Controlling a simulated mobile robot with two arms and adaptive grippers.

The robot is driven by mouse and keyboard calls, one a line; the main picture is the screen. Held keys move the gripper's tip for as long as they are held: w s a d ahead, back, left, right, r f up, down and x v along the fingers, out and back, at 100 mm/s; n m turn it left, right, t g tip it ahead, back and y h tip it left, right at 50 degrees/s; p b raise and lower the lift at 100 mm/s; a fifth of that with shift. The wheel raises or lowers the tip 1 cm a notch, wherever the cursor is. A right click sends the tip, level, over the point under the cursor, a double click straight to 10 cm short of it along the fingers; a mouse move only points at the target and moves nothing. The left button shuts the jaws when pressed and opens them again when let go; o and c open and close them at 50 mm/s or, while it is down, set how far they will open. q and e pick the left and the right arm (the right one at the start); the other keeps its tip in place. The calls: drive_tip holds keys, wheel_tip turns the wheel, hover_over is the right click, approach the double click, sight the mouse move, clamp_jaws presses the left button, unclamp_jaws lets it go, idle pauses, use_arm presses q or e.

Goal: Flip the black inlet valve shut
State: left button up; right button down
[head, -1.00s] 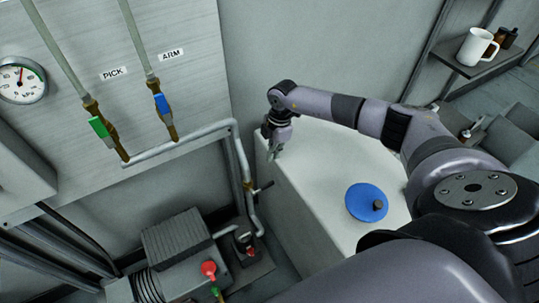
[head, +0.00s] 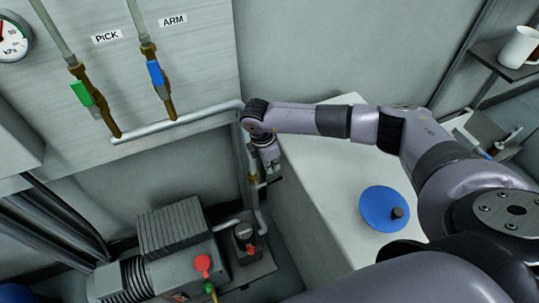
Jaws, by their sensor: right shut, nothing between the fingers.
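The inlet valve is a brass body (head: 252,181) on the grey vertical pipe beside the white cabinet. Its black lever is mostly hidden behind my gripper, and I cannot tell its angle now. My right gripper (head: 273,172) is shut and empty, pointing down at the cabinet's left edge, just right of and close to the valve. I cannot tell whether it touches the lever. My left gripper is not in view.
The panel has a green-handled PICK valve (head: 82,93) and a blue-handled ARM valve (head: 155,73). A grey pump (head: 180,245) with a red knob (head: 203,263) stands below. A blue disc lid (head: 385,208) lies on the white cabinet (head: 335,205). A mug (head: 518,47) stands on a shelf.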

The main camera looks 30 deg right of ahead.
sight(277, 178)
drive_tip(key=f, duration=0.4)
drive_tip(key=shift+d+f, duration=0.25)
drive_tip(key=shift+d, duration=0.1)
drive_tip(key=shift+d+f, duration=0.15)
drive_tip(key=shift+f, duration=0.5)
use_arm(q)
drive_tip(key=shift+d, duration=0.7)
use_arm(e)
drive_tip(key=shift+s+d+f+y+b, duration=0.1)
drive_tip(key=shift+d+f+y+b, duration=0.15)
drive_tip(key=shift+f+y, duration=0.15)
drive_tip(key=shift+s+d+f+y+b, duration=0.15)
drive_tip(key=shift+f+y+b, duration=0.15)
drive_tip(key=shift+f, duration=0.2)
drive_tip(key=shift+y, duration=0.4)
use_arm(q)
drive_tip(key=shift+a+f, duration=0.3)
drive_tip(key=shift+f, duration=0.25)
